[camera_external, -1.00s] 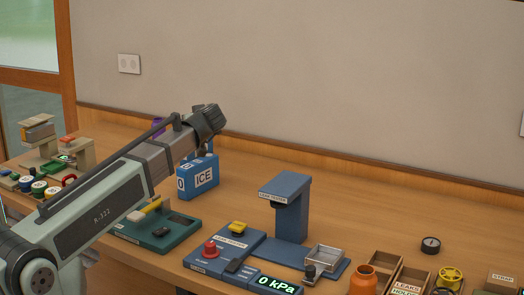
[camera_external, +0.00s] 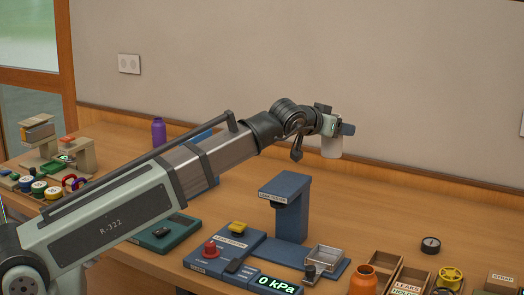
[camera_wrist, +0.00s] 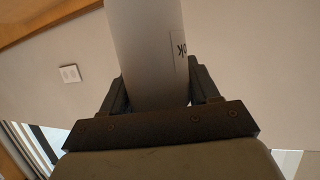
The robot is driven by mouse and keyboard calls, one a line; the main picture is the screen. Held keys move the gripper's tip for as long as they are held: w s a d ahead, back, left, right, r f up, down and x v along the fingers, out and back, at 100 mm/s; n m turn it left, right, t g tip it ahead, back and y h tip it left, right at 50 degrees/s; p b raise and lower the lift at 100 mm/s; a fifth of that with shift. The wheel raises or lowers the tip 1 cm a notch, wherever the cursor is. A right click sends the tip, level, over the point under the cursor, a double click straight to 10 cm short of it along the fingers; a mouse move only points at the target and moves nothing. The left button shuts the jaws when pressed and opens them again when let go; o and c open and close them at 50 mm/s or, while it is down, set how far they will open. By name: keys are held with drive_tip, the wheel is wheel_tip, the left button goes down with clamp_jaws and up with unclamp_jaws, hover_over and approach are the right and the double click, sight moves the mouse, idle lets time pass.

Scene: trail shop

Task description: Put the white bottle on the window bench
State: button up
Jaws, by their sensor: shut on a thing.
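The white bottle (camera_external: 331,147) is held in the air in front of the wall, above the back of the long wooden bench (camera_external: 385,195), roughly upright in the external view. My gripper (camera_external: 334,127) is shut on the bottle's upper part. In the wrist view the bottle (camera_wrist: 147,45) fills the space between my dark fingers (camera_wrist: 160,95), and part of a printed label shows at its right. A window (camera_external: 30,40) is at the far left. I cannot tell which surface is the window bench.
A blue stand (camera_external: 285,195), a leak tester (camera_external: 235,250), an orange bottle (camera_external: 364,280) and wooden bins (camera_external: 405,280) occupy the front. A purple bottle (camera_external: 158,132) stands at the back left. The bench is bare right of the blue stand, towards the back.

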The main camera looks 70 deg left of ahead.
drive_tip(key=d+f+m+t+h, duration=0.25)
drive_tip(key=d+m+h, duration=0.4)
drive_tip(key=d, duration=2.25)
drive_tip(key=shift+w+a+f+n+g+y, duration=0.15)
drive_tip(key=shift+w+f+n+y, duration=0.3)
drive_tip(key=shift+f, duration=1.95)
drive_tip(key=shift+w+a+f+n+g+y, duration=0.2)
drive_tip(key=shift+w+f+n, duration=0.3)
drive_tip(key=shift+f, duration=1.9)
drive_tip(key=shift+w+a+f+n+g+y, duration=0.1)
drive_tip(key=shift+w+f+n+y, duration=0.4)
drive_tip(key=shift+f, duration=1.9)
drive_tip(key=shift+f, duration=0.25)
drive_tip(key=o, duration=1.4)
